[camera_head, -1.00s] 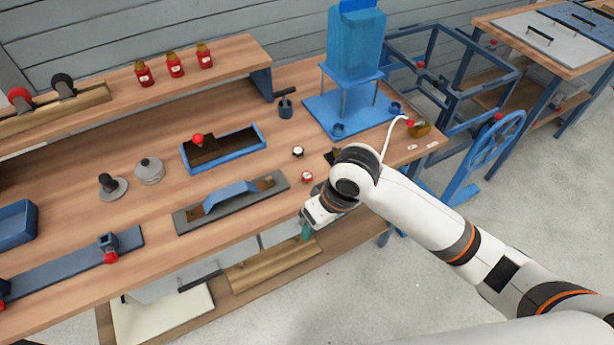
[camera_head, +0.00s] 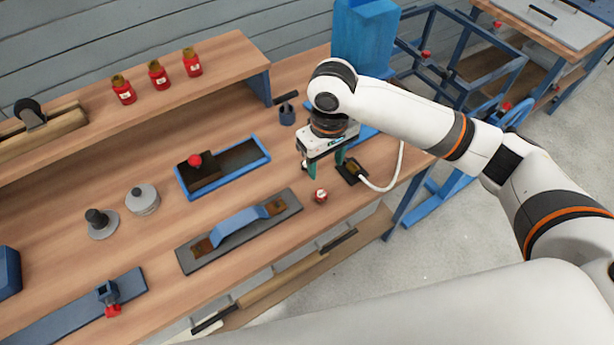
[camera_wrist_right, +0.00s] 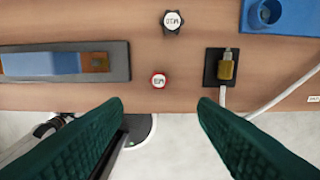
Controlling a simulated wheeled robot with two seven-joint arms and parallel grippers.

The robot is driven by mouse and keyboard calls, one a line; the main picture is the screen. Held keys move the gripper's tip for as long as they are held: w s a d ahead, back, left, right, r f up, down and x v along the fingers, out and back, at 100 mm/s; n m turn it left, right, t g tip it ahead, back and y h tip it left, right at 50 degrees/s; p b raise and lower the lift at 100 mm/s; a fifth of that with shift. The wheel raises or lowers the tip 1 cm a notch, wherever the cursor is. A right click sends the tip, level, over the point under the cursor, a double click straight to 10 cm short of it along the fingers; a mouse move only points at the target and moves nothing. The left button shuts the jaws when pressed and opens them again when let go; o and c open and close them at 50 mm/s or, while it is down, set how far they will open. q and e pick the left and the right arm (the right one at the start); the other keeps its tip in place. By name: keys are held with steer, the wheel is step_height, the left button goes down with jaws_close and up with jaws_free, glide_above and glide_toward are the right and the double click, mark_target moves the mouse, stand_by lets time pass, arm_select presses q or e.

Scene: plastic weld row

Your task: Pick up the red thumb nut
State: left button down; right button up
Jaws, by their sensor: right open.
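The red thumb nut (camera_head: 320,196) is a small round nut with a white, lettered top. It stands on the wooden bench near its front edge, right of the grey float with the blue handle. In the right wrist view the red nut (camera_wrist_right: 158,80) lies just beyond the gap between the fingertips, roughly centred. My right gripper (camera_head: 326,167) has green fingers, spread and empty, above the bench and apart from the nut. Both fingers frame the lower part of the wrist view (camera_wrist_right: 161,105). My left gripper is out of view.
A black nut with a white top (camera_wrist_right: 173,21) stands behind the red one. A black plate with a brass fitting and white cable (camera_wrist_right: 224,69) is to its right. The float (camera_head: 240,231) is to the left. The bench around the red nut is bare.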

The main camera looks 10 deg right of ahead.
glide_above(322, 191)
steer(key=s, duration=0.1)
step_height(322, 191, down, 6)
steer(key=shift+f, duration=0.1)
steer(key=shift+w+f+p, duration=0.1)
steer(key=shift+f+p, duration=0.2)
steer(key=shift+f, duration=0.2)
steer(key=shift+a+f, duration=0.15)
steer(key=shift+f, duration=2.15)
steer(key=c, duration=1)
